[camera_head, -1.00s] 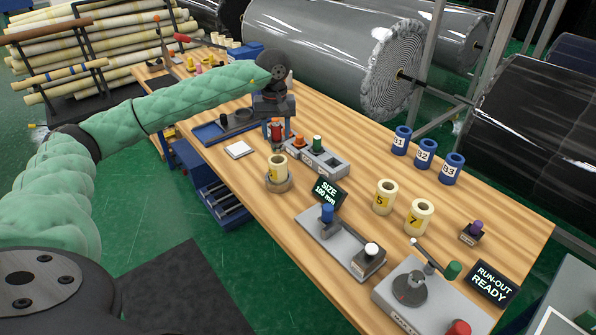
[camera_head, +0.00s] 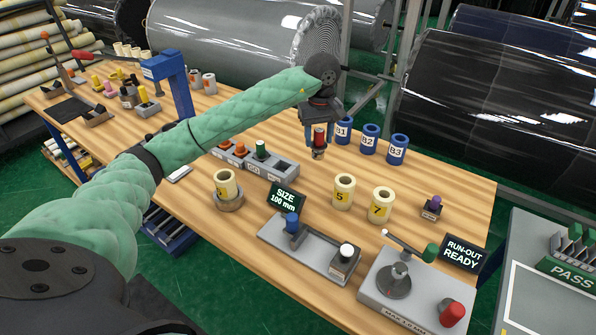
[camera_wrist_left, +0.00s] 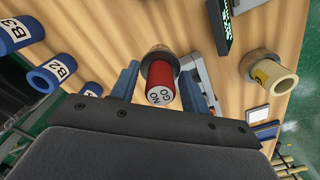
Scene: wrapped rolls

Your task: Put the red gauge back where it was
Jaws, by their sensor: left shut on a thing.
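The red gauge (camera_head: 319,137) is held between the fingers of my left gripper (camera_head: 318,142), upright or nearly so, above the table just left of the blue roll marked B1. In the left wrist view the gauge's red end reads NO GO (camera_wrist_left: 160,94), between the two blue fingers of my left gripper (camera_wrist_left: 158,88). A grey gauge block (camera_head: 283,168) stands to the lower left of the gripper, with a green-topped gauge (camera_head: 261,149) and orange-topped pieces (camera_head: 240,149) in it. My forearm covers part of its left side. My right gripper is not in view.
Blue rolls (camera_head: 369,138) stand right of the gripper. Cream rolls marked 5 (camera_head: 343,192) and 7 (camera_head: 381,204), a SIZE display (camera_head: 287,196), a grey measuring stand (camera_head: 322,263) and a run-out device (camera_head: 396,284) are nearer. Bare table (camera_head: 310,185) lies below the gripper.

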